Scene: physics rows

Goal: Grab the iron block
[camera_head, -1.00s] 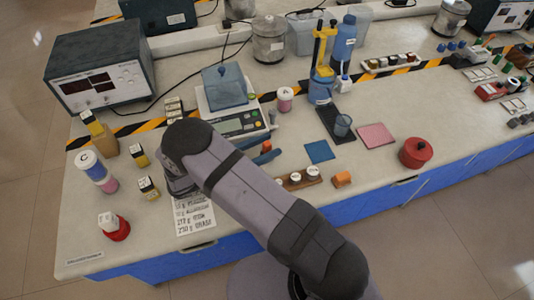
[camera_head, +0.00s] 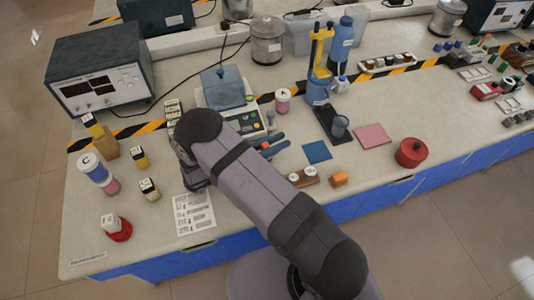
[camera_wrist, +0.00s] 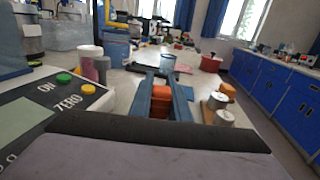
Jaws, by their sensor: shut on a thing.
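My gripper (camera_wrist: 164,88) has two blue fingers and is shut on an orange-brown block (camera_wrist: 161,102), which sits between them. In the head view my gripper (camera_head: 272,145) shows just right of the scale, with a bit of orange between the fingers. I cannot tell from its look whether this block is iron. A wooden holder (camera_head: 304,178) with silver cylinders stands in front of the gripper, partly behind my arm. In the wrist view the cylinders (camera_wrist: 222,118) are right of the fingers.
The scale (camera_head: 240,121) with a blue box stands left of the gripper. An orange block (camera_head: 338,179) lies right of the holder. A printed card (camera_head: 194,213) lies near the front edge.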

